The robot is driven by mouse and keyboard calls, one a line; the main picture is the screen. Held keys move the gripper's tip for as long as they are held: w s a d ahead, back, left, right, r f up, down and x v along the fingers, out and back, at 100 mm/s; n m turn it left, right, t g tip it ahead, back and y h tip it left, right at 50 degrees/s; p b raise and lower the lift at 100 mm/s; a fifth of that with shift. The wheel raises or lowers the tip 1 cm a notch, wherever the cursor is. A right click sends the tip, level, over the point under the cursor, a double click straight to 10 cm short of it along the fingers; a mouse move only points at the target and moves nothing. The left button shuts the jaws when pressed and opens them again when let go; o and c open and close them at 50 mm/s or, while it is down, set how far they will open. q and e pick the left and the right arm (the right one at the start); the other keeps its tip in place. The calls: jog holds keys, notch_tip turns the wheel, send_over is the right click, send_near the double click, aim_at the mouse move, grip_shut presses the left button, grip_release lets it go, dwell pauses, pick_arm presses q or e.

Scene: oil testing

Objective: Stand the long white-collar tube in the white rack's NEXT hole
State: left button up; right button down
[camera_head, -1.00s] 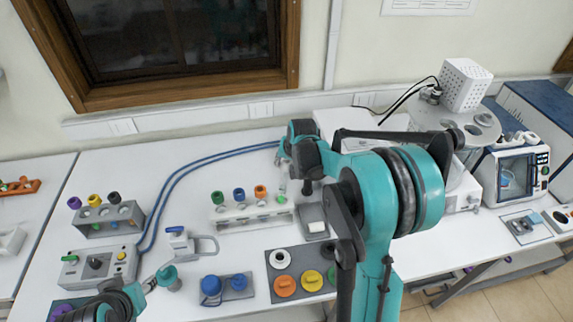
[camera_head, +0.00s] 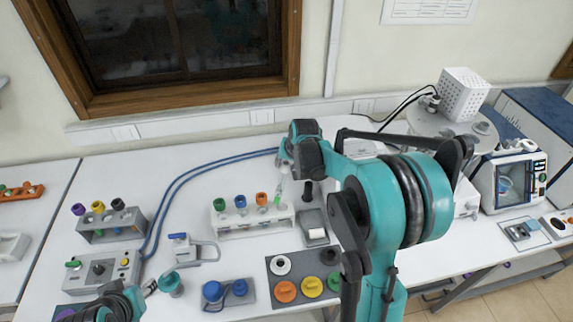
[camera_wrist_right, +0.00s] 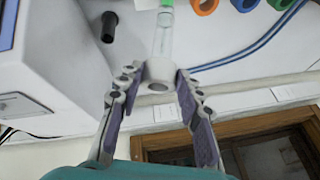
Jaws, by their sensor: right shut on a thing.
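My right gripper (camera_wrist_right: 150,95) is shut on the white-collar tube (camera_wrist_right: 163,40), gripping its white collar. The clear tube has green at its far end, and it also shows in the head view (camera_head: 279,190). The green end is over the right part of the white rack (camera_head: 254,229), right of the orange-capped tube (camera_head: 261,198). I cannot tell whether its tip is above or in a hole. Green-capped (camera_head: 219,204) and blue-capped (camera_head: 240,201) tubes also stand in this rack. My left gripper (camera_head: 150,287) is low at left; its jaws are unclear.
A grey rack (camera_head: 112,232) with several capped tubes stands at left. A dark mat with coloured rings (camera_head: 285,291) lies in front of the white rack. Blue hoses (camera_head: 190,170) run behind.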

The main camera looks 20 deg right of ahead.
aim_at(281, 181)
jog(key=n, duration=0.1)
jog(key=s+r+n+p, duration=0.1)
jog(key=n, duration=0.1)
jog(key=n+y, duration=0.1)
jog(key=shift+s+a+r+n+t, duration=0.15)
jog(key=shift+a+r+n+t, duration=0.15)
jog(key=shift+n, duration=0.1)
jog(key=n, duration=0.1)
jog(key=r+n+p, duration=0.1)
jog(key=shift+s+a+n+y, duration=0.15)
jog(key=shift+s+n+y, duration=0.2)
jog(key=shift+n+y, duration=0.05)
jog(key=shift+s+a+f+n+y+b, duration=0.15)
jog(key=shift+f+n+y+b, duration=0.1)
jog(key=shift+f+n+b, duration=0.45)
jog(key=shift+s+a+f+n+y+b, duration=0.1)
jog(key=shift+f+n+y+b, duration=0.2)
jog(key=shift+f+n, duration=0.45)
jog(key=shift+w+d+f+b, duration=0.1)
jog(key=shift+f+b, duration=0.05)
jog(key=shift+b, duration=0.2)
jog(key=shift+f+b, duration=1.45)
jog(key=shift+f, duration=0.05)
